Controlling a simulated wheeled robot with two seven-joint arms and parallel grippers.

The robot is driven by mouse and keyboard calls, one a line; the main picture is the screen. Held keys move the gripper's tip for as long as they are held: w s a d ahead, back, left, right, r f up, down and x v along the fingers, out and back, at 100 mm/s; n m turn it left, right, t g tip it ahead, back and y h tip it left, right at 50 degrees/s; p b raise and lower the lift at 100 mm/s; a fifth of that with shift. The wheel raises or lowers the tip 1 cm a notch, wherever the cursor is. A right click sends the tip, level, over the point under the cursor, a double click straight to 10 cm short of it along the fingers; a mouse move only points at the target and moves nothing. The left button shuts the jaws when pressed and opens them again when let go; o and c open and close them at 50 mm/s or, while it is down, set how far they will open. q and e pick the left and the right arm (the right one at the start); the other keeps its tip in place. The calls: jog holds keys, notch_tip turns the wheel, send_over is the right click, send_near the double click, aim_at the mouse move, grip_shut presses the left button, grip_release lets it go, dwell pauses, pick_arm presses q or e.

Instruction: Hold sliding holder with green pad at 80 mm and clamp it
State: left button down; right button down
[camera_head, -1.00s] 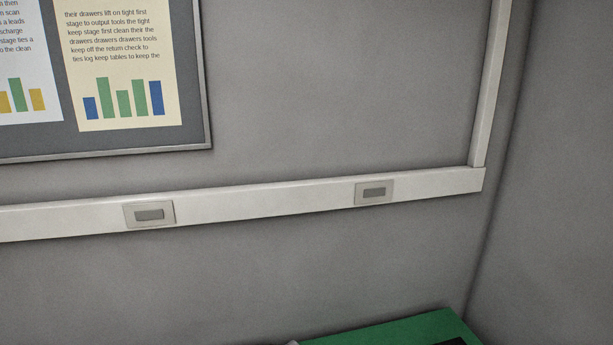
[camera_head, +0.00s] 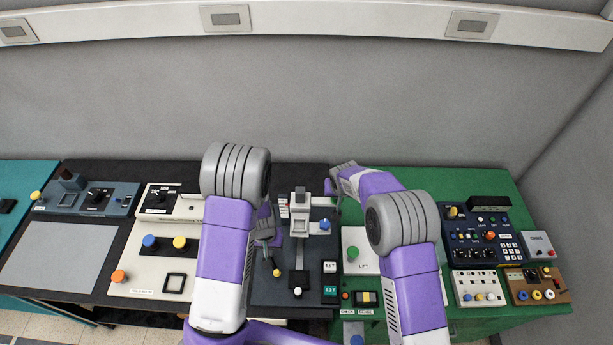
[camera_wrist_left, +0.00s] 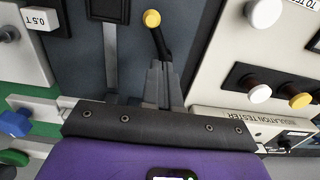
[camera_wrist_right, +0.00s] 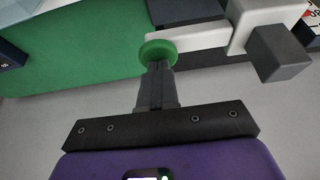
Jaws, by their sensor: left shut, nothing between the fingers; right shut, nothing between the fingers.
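The sliding holder (camera_head: 300,228) stands on the dark bench panel, with a white arm reaching right and a blue knob (camera_head: 325,224) at its side. In the right wrist view, the green pad (camera_wrist_right: 158,46) shows at the end of a white arm (camera_wrist_right: 196,35) beside a grey block (camera_wrist_right: 280,54). My right gripper (camera_wrist_right: 157,76) is shut, its fingertips right at the pad; contact is unclear. My left gripper (camera_wrist_left: 165,72) is shut and empty, close to a black lever with a yellow knob (camera_wrist_left: 152,18). The holder's scale reading is not legible.
A cream panel (camera_head: 140,270) with coloured knobs lies left, and a green bench (camera_head: 490,190) with several instruments lies right. A green button (camera_head: 353,253) and a white-knobbed lever (camera_head: 297,292) are near the holder. The grey wall bounds the back.

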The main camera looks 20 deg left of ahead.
jog(key=shift+f, duration=0.1)
pick_arm(q)
jog(key=w+d+m+g+y, duration=0.1)
jog(key=d+m+g+y, duration=0.1)
jog(key=d+m, duration=0.6)
jog(key=a+f, duration=0.1)
jog(key=f, duration=0.2)
jog(key=s+a+f+m, duration=0.1)
jog(key=f, duration=0.2)
jog(key=a+f+m, duration=0.1)
jog(key=f, duration=0.1)
jog(key=shift+s+a+f, duration=0.1)
jog(key=shift+s+f, duration=0.15)
jog(key=shift+f, duration=0.15)
